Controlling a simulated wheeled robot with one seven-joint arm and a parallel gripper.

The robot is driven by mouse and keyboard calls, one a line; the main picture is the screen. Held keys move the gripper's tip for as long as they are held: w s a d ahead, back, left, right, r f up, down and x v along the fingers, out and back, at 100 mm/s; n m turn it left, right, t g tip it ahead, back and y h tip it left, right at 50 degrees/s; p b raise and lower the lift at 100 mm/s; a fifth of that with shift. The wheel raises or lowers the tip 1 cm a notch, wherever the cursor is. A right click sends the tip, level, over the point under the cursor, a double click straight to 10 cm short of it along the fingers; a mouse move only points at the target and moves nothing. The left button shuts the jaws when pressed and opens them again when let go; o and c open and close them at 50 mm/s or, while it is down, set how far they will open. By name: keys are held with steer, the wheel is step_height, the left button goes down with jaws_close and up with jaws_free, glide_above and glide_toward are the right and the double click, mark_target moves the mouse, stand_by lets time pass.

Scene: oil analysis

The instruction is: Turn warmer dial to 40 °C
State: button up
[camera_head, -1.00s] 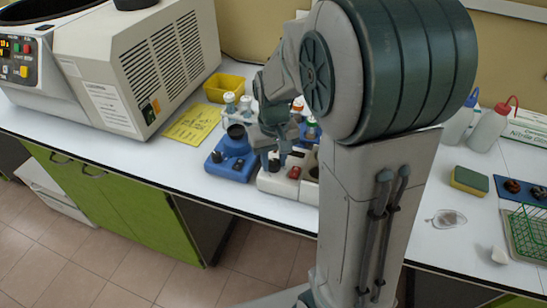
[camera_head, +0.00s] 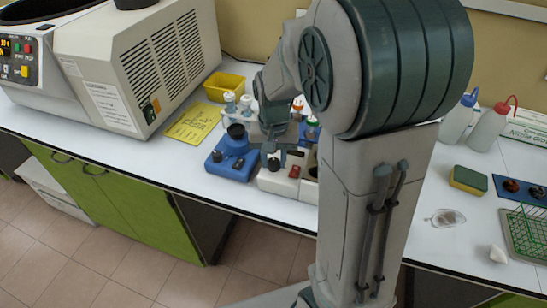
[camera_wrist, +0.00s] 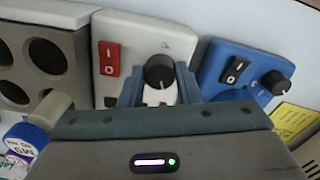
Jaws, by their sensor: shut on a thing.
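The white warmer (camera_head: 272,183) stands at the front of the bench, partly hidden by my arm. In the wrist view its panel (camera_wrist: 128,30) carries a red rocker switch (camera_wrist: 109,58) and a black dial (camera_wrist: 159,71) with a pale pointer mark. My gripper (camera_wrist: 160,88) has one finger on each side of the dial and is shut on it. In the head view my gripper (camera_head: 275,150) is over the warmer's front left, by the dial. The scale marks and the set temperature cannot be read.
A blue device (camera_head: 232,165) with a black knob stands close on the left. A dark block with round holes (camera_wrist: 42,55) adjoins the warmer in the wrist view. Capped bottles (camera_head: 230,103) stand behind, near a yellow tray (camera_head: 224,87). A large centrifuge-like machine (camera_head: 150,60) is at left.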

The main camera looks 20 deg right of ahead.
mark_target(274, 161)
steer(key=o, duration=1)
step_height(274, 161, up, 14)
steer(key=shift+f, duration=0.1)
